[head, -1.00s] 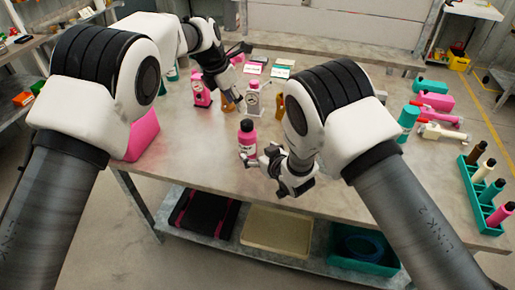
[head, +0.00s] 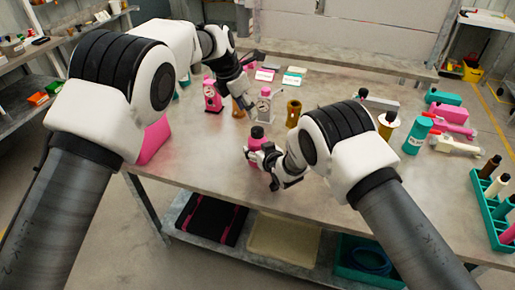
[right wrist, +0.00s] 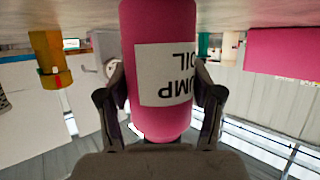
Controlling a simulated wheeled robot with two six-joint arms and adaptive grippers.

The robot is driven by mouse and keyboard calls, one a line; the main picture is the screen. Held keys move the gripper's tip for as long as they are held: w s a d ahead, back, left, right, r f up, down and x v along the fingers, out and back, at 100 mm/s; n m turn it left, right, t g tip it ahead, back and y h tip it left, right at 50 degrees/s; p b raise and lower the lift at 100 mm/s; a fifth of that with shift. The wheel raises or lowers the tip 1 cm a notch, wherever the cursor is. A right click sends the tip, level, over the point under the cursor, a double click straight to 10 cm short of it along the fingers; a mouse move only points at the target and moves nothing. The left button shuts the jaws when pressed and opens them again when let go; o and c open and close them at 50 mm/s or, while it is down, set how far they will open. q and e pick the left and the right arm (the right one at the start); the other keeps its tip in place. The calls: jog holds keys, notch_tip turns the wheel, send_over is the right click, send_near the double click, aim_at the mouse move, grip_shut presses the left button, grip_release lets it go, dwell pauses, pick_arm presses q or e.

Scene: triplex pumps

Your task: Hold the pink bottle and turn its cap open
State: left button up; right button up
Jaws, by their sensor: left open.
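The pink bottle (head: 253,146) with a dark cap (head: 257,131) stands upright near the table's front edge. In the right wrist view the bottle (right wrist: 160,25) shows upside down with a white label. My right gripper (head: 268,160) is at the bottle's lower body. Its two fingers (right wrist: 160,100) lie close against both sides of the bottle in the right wrist view, with no clear gap. My left gripper (head: 248,100) is open and empty, above and behind the bottle, near a grey bottle. The cap is clear of both grippers.
Behind stand a pink pump bottle (head: 212,96), a grey bottle (head: 264,106) and a yellow-brown one (head: 293,113). A teal bottle (head: 416,136) and a teal rack (head: 488,212) are at the right. A pink block (head: 154,139) is at the left.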

jog(key=c, duration=0.5)
pick_arm(q)
jog(key=o, duration=0.5)
jog(key=shift+s+f, duration=0.1)
jog(key=shift+f, duration=0.05)
pick_arm(e)
jog(key=shift+c, duration=0.4)
pick_arm(q)
jog(key=m+t+h, duration=0.2)
jog(key=t+h, duration=0.3)
jog(key=h, duration=0.8)
send_near(257, 129)
pick_arm(e)
jog(key=shift+f, duration=0.1)
pick_arm(q)
jog(key=x, duration=1)
jog(key=shift+f, duration=0.15)
pick_arm(e)
jog(key=shift+s, duration=0.1)
pick_arm(q)
jog(key=shift+c, duration=0.3)
